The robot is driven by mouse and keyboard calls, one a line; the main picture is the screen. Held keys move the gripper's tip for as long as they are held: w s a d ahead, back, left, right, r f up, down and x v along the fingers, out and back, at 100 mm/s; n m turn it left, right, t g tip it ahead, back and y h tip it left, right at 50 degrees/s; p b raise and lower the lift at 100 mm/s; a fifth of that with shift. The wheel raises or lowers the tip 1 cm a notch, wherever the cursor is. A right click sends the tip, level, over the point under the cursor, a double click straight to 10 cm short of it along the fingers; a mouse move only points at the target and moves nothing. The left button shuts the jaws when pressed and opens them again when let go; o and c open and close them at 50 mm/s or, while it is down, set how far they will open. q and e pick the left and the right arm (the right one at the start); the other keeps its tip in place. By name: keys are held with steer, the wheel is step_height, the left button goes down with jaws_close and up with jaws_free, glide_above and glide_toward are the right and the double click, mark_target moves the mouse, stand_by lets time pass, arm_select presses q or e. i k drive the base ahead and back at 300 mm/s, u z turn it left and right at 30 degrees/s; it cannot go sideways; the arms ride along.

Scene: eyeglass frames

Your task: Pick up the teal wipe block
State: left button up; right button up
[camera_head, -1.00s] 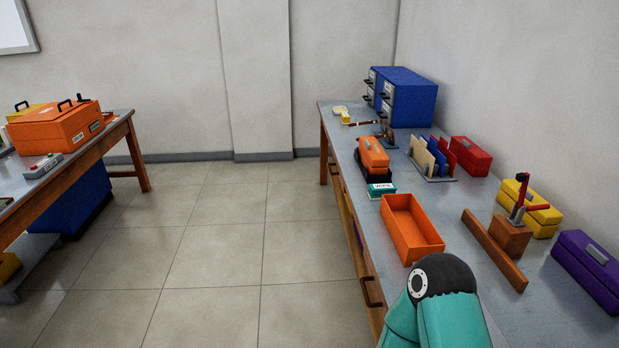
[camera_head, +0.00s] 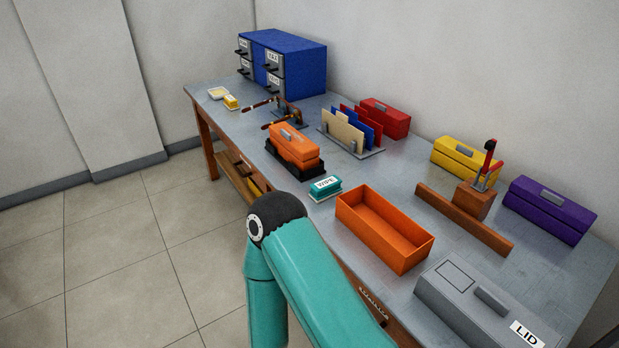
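The teal wipe block (camera_head: 325,189) is a small block with a white top marked "WIPE". It lies on the grey workbench (camera_head: 225,117) near its front edge, between an orange case (camera_head: 293,147) and an open orange tray (camera_head: 425,262). One of my teal arms comes up from the bottom of the picture, with a dark joint just left of and below the block. Neither gripper is in view.
Behind stand a divider rack (camera_head: 346,133), a red case (camera_head: 385,119), a yellow case (camera_head: 466,158) and a purple case (camera_head: 550,210). A blue drawer cabinet (camera_head: 300,65) is at the far end. A grey box (camera_head: 470,305) marked "LID" is at the front right.

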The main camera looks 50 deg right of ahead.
mark_target(324, 188)
steer(key=z, duration=0.6)
steer(key=i, duration=1.25)
steer(key=z, duration=0.9)
steer(key=k, duration=0.8)
steer(key=z, duration=0.2)
steer(key=i, duration=0.85)
steer(key=u, duration=0.05)
